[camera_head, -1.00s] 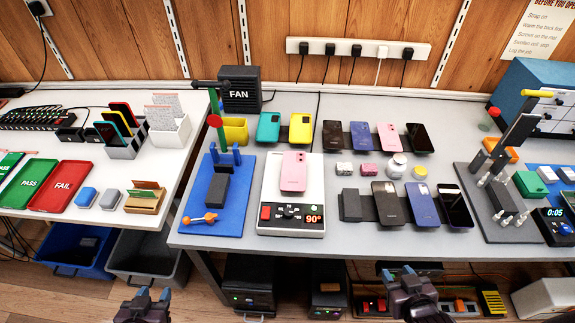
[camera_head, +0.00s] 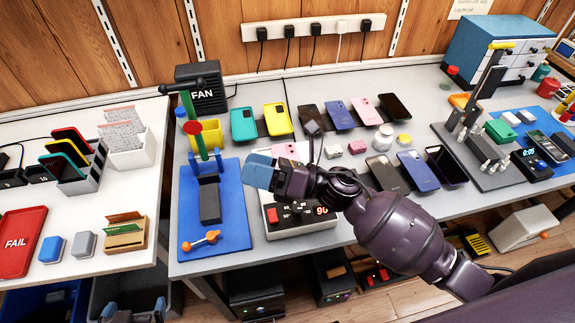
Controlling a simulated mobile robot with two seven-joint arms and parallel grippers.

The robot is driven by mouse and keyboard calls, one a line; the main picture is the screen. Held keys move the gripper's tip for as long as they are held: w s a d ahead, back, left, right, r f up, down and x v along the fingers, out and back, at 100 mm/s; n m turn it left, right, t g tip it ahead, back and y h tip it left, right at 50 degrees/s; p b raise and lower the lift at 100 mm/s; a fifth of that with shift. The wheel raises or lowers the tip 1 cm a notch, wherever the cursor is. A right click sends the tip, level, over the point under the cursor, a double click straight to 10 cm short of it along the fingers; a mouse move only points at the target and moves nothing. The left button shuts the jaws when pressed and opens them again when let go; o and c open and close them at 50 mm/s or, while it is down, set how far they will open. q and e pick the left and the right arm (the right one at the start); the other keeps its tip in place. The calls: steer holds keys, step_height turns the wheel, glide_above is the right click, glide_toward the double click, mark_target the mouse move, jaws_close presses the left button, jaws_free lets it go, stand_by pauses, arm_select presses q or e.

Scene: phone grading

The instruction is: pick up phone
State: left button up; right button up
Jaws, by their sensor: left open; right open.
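A pink phone (camera_head: 284,150) lies on the white heating plate (camera_head: 327,239), mostly hidden behind my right gripper and arm. My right gripper (camera_head: 260,171) is above the plate's left side, with blue fingertips pointing left; it is open and appears empty. Contact with the phone cannot be told. Other phones lie in a back row: black (camera_head: 311,114), blue (camera_head: 339,114), pink (camera_head: 365,109) and black (camera_head: 396,106). A front row has a grey phone (camera_head: 387,174), a blue one (camera_head: 418,170) and a black one (camera_head: 447,165). My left gripper (camera_head: 135,309) is open at the bottom edge, away from the phones.
A blue mat (camera_head: 232,228) with a clamp stand (camera_head: 192,125) is left of the plate. Teal (camera_head: 243,124) and yellow (camera_head: 278,119) cases lie behind. A grey stand base (camera_head: 452,139) is right. A red FAIL tray (camera_head: 18,243) is on the white table.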

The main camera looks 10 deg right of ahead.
steer(key=s+a+f+n+g+h, duration=0.1)
steer(key=a+n+g+h, duration=0.15)
steer(key=n+g, duration=0.65)
steer(key=n+t+h+b, duration=0.3)
steer(key=n+h+b, duration=0.1)
steer(key=n+h, duration=1.5)
glide_toward(290, 151)
steer(key=s+f, duration=0.1)
steer(key=s+f+n+y, duration=0.1)
steer(key=s, duration=0.1)
steer(key=s+f+n+y, duration=0.1)
steer(key=shift+s+d, duration=0.15)
steer(key=shift+s, duration=0.05)
steer(key=shift+w+f, duration=0.1)
steer(key=shift+f, duration=0.4)
steer(key=f, duration=0.4)
steer(key=shift+w+f+b, duration=0.1)
steer(key=shift+w+b, duration=0.2)
steer(key=shift+w, duration=0.1)
